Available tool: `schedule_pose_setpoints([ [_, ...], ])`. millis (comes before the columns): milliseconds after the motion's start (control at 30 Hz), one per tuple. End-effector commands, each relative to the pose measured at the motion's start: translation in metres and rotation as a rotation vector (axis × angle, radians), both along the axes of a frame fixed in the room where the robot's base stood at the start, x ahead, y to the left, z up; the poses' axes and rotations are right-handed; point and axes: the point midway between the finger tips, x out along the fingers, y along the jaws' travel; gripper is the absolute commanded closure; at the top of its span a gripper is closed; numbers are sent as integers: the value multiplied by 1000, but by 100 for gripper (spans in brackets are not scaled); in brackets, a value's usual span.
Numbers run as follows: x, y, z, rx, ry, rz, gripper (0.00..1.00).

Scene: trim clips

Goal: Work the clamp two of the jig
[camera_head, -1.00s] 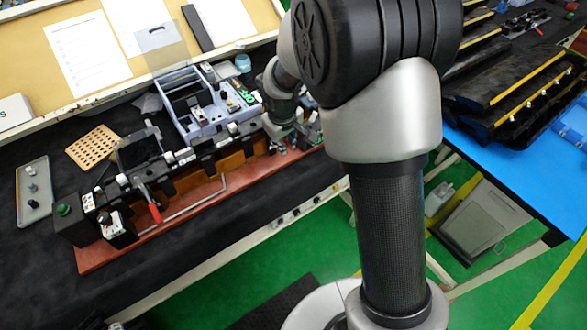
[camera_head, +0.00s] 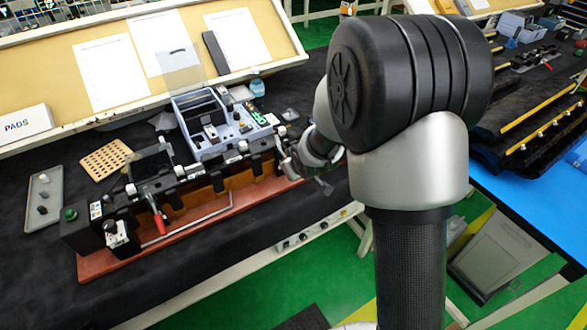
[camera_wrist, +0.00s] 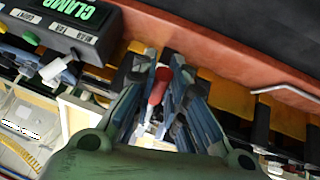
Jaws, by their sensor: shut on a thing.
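The jig (camera_head: 205,205) is a long fixture on a red-brown base on the dark bench. A clamp with a red handle (camera_head: 159,224) stands at its left part, away from my gripper. My gripper (camera_wrist: 155,112) is at the jig's right end, mostly hidden by my arm in the head view. In the wrist view its fingers are closed around another red clamp handle (camera_wrist: 158,88), which shows between them. The rest of that clamp is largely hidden by the fingers. A black box with a green CLAMP sign (camera_wrist: 74,9) lies at upper left in the wrist view.
A white knob (camera_wrist: 57,68) sits beside the CLAMP box. A blue-grey bin (camera_head: 192,112) stands behind the jig. A perforated tan block (camera_head: 106,159) and a grey tray (camera_head: 44,198) lie left. A metal rod (camera_head: 190,225) runs along the jig's front.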

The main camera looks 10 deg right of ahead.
Motion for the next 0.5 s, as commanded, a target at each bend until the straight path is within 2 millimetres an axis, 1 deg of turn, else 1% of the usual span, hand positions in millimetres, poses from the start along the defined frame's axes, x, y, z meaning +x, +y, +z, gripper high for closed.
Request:
schedule_pose_setpoints([
  [500, 4, 1, -14, 54, -168, 0, 100],
])
